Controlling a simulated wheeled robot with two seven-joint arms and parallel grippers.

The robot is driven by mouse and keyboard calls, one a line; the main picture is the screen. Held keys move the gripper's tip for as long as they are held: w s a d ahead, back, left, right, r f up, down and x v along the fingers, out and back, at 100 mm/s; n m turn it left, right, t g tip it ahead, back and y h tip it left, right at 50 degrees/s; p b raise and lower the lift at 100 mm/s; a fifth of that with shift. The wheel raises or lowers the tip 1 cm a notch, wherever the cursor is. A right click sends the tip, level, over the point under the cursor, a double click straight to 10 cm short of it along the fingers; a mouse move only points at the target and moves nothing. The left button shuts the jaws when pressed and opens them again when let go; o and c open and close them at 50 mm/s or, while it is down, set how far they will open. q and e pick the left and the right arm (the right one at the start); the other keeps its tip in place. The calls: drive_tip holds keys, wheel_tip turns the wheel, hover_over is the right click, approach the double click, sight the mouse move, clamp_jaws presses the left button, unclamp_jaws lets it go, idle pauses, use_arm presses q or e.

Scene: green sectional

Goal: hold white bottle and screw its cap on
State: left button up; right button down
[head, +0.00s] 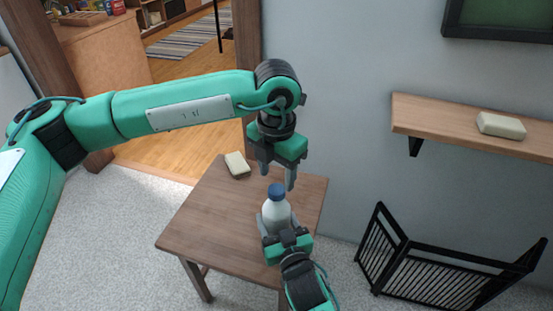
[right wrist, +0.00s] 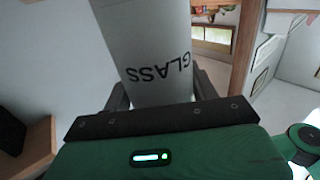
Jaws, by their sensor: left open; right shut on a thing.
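The white bottle (head: 277,214) stands upright over the small wooden table, with its blue cap (head: 276,190) on top of its neck. I cannot tell how tightly the cap sits. My right gripper (head: 276,226) is shut on the bottle's body from the near side. In the right wrist view the bottle (right wrist: 150,50) fills the space between the fingers, with "GLASS" lettering upside down; its cap is out of that view. My left gripper (head: 276,178) points down, open and empty, its fingertips just above the cap.
The wooden table (head: 200,215) has a pale soap-like block (head: 237,165) at its back left corner. A wall shelf (head: 450,120) with another pale block (head: 501,125) is at right. A black slatted rack (head: 420,270) stands on the floor at right. The table's left part is clear.

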sight(276, 189)
use_arm(q)
drive_tip(key=shift+f, duration=2.15)
drive_tip(key=c, duration=1)
drive_tip(key=m, duration=0.3)
drive_tip(key=shift+m, duration=0.4)
drive_tip(key=m, duration=0.4)
drive_tip(key=shift+m, duration=0.3)
drive_tip(key=o, duration=1.2)
drive_tip(key=shift+c, duration=0.2)
wheel_tip(276, 189, up, 12)
